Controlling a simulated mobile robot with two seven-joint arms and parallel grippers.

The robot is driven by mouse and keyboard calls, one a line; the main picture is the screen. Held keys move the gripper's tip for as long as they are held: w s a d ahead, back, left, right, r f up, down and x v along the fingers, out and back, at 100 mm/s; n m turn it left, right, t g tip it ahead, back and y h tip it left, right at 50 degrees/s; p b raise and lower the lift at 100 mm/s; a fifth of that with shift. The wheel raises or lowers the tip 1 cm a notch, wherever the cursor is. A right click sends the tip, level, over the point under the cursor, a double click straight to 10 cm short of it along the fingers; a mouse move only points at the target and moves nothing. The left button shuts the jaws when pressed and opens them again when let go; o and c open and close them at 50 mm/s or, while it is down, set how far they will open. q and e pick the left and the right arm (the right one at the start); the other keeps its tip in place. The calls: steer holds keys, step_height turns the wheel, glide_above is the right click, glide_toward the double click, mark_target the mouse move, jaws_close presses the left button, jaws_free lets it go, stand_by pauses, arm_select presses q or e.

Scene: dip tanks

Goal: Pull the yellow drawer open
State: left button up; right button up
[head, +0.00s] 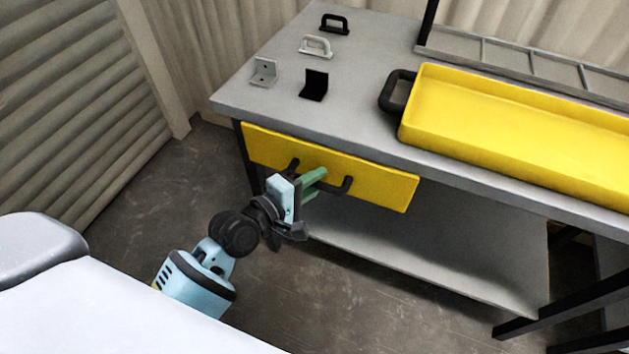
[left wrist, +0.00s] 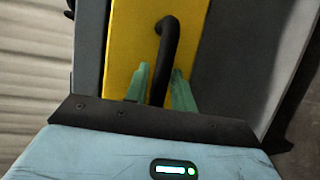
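The yellow drawer (head: 380,185) sits under the workbench top, its front close beneath the bench edge; it looks closed. A black bar handle (head: 346,186) is fixed across its front. My left gripper (head: 314,184) is at the handle, its green fingers on either side of the bar. In the left wrist view the handle (left wrist: 167,45) runs down between the two fingertips (left wrist: 160,82) and fills the gap, with the yellow drawer front (left wrist: 125,40) behind it. The fingers look shut on the bar; part of it is hidden by them. My right gripper is not in view.
On the grey workbench (head: 365,110) stand a large yellow tray (head: 520,120) with a black handle, two small handles (head: 316,46) and two angle brackets (head: 314,85). A lower shelf (head: 430,250) lies beneath. The floor (head: 150,205) before the drawer's left end is clear.

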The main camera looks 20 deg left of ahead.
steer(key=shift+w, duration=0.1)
arm_select(q)
jaws_close()
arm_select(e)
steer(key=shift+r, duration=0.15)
